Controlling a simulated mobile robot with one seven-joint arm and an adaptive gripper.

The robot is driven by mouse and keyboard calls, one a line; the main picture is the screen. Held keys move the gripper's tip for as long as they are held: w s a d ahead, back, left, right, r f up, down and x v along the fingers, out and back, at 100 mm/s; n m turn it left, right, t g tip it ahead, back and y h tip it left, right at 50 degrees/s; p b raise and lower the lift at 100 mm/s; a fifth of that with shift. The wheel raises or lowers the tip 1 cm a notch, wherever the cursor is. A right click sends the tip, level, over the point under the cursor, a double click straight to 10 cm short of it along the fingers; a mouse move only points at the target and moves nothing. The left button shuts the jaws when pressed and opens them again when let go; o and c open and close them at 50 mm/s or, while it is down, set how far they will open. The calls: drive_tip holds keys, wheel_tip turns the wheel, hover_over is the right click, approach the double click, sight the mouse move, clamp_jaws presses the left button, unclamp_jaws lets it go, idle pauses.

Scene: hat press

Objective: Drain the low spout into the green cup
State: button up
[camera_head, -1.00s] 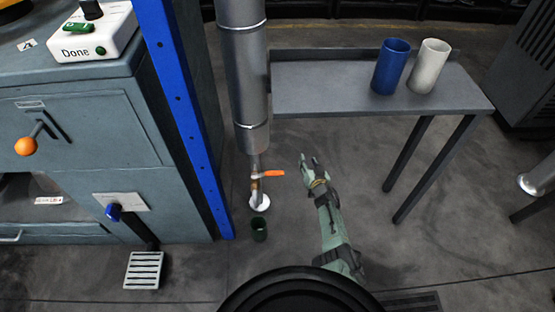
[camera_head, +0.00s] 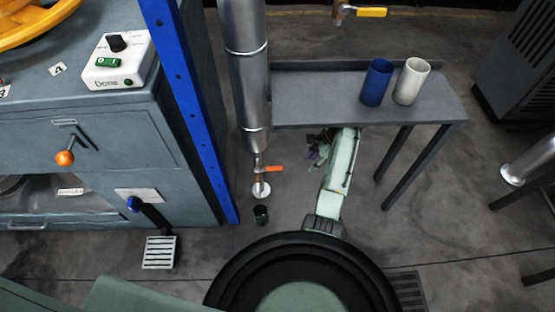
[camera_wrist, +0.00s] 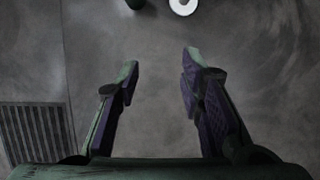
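The dark green cup (camera_head: 261,215) stands upright on the floor just below the spout. My gripper (camera_wrist: 159,62) is open and empty, fingers wide apart. In the head view my gripper (camera_head: 317,150) is right of the valve near the shelf's front edge, apart from handle and cup, partly hidden by my arm.
A grey shelf table (camera_head: 330,100) holds a blue cup (camera_head: 377,82) and a white cup (camera_head: 411,81). A blue post (camera_head: 186,100) and the press cabinet (camera_head: 100,140) stand left of the pipe. A yellow-handled tap (camera_head: 371,12) is higher up. A floor grate (camera_wrist: 37,132) lies at left.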

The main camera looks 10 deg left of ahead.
drive_tip(key=p, duration=0.2)
approach(275, 168)
drive_tip(key=x, duration=0.6)
drive_tip(key=shift+f, duration=0.15)
drive_tip(key=shift+a+f, duration=0.25)
drive_tip(key=shift+f, duration=0.35)
drive_tip(key=shift+c, duration=0.2)
clamp_jaws()
